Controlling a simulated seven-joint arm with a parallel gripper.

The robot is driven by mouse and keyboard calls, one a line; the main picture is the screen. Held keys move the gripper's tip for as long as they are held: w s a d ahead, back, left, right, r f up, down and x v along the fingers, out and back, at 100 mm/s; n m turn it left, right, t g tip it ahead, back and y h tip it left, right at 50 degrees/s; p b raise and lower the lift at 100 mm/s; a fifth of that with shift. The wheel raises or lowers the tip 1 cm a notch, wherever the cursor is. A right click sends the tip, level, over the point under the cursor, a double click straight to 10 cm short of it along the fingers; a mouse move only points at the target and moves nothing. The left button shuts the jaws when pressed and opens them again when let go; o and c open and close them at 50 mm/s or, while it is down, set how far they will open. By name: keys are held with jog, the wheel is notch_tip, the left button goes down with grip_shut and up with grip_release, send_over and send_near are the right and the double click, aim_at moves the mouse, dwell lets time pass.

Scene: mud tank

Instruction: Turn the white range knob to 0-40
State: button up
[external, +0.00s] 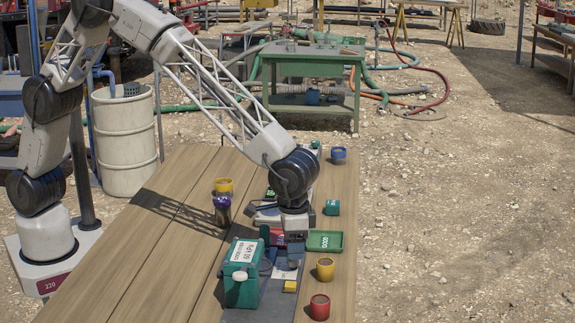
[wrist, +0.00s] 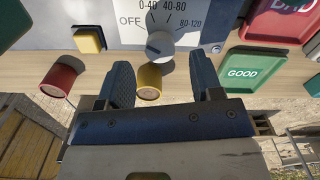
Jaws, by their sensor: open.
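The white range knob (wrist: 160,45) sits on a white dial plate (wrist: 128,28) marked OFF, 0-40, 40-80 and 80-120, in the wrist view. Its exact pointing direction is hard to tell. My gripper (wrist: 160,64) is open, with one finger to the left and one to the right of the knob in the picture. The fingertips appear short of the knob, and nothing is between them in contact. In the external view my gripper (external: 286,240) hangs over the panel area, and I cannot make out the range knob there.
A teal box (external: 243,256) with a white round knob stands left of my gripper. A green GOOD tray (wrist: 252,66) and a red BAD tray (wrist: 285,20) lie to the right. A yellow cup (wrist: 149,82), red cup (wrist: 60,79) and yellow block (wrist: 88,40) are near.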

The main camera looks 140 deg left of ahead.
aim_at(294, 263)
jog(key=shift+f, duration=1.55)
jog(key=c, duration=0.9)
